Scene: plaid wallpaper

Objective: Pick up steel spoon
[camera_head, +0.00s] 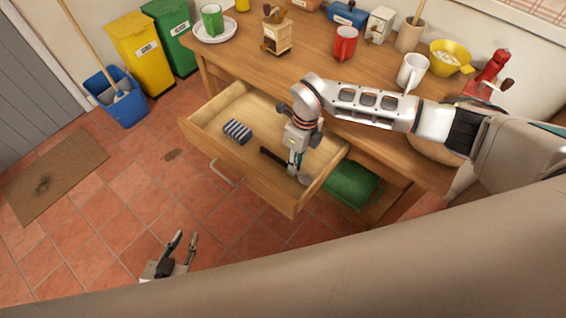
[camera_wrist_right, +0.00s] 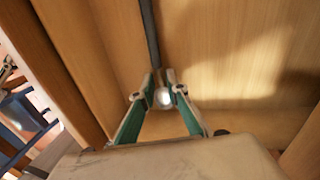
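My right gripper (camera_head: 296,168) reaches down into the open wooden drawer (camera_head: 208,140). A steel spoon (camera_head: 304,179) lies near its fingertips; only its rounded bowl shows clearly. In the right wrist view, the fingers of this gripper (camera_wrist_right: 163,88) stand apart, and the shiny spoon bowl (camera_wrist_right: 165,97) shows between them. My left gripper (camera_head: 182,243) is open and empty over the tiled floor, away from the drawer.
A dark long object (camera_head: 272,156) lies beside the right gripper in the drawer. A blue striped item (camera_head: 237,131) lies further left. The drawer's walls surround the right gripper. The tabletop (camera_head: 250,63) holds a red mug (camera_head: 345,43), a white mug (camera_head: 412,72) and a yellow bowl (camera_head: 440,58).

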